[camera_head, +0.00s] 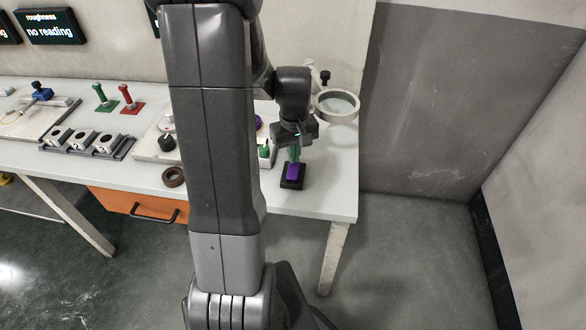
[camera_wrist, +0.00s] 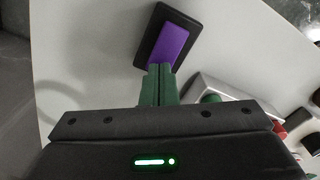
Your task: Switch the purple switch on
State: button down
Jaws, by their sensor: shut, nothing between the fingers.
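The purple switch (camera_head: 292,172) sits in a black base near the right end of the bench. In the wrist view the purple switch (camera_wrist: 172,45) is a flat rocker in a dark rectangular frame, just beyond my fingertips. My gripper (camera_head: 295,156) points down at the switch, with its green fingers closed together and empty. In the wrist view my gripper (camera_wrist: 160,72) has its fingertips at the near end of the purple rocker. I cannot tell whether they touch it. The rocker's on or off position is not clear.
A ring magnifier (camera_head: 337,107) stands behind and right of my gripper. A white box with a green button (camera_head: 264,151) is close on the left, partly hidden by my arm. A dark tape roll (camera_head: 174,177) lies near the front edge. The bench's right front corner (camera_head: 335,205) is bare.

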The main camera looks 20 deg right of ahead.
jog(key=shift+f+b, duration=0.4)
jog(key=shift+f, duration=0.25)
jog(key=shift+r, duration=0.15)
notch_tip(320, 180, up, 7)
jog(key=p, duration=0.5)
jog(key=shift+p, duration=0.3)
jog(key=shift+f, duration=0.2)
notch_tip(320, 180, down, 7)
jog(key=b, duration=0.5)
jog(key=shift+b, duration=0.35)
jog(key=shift+r, duration=0.15)
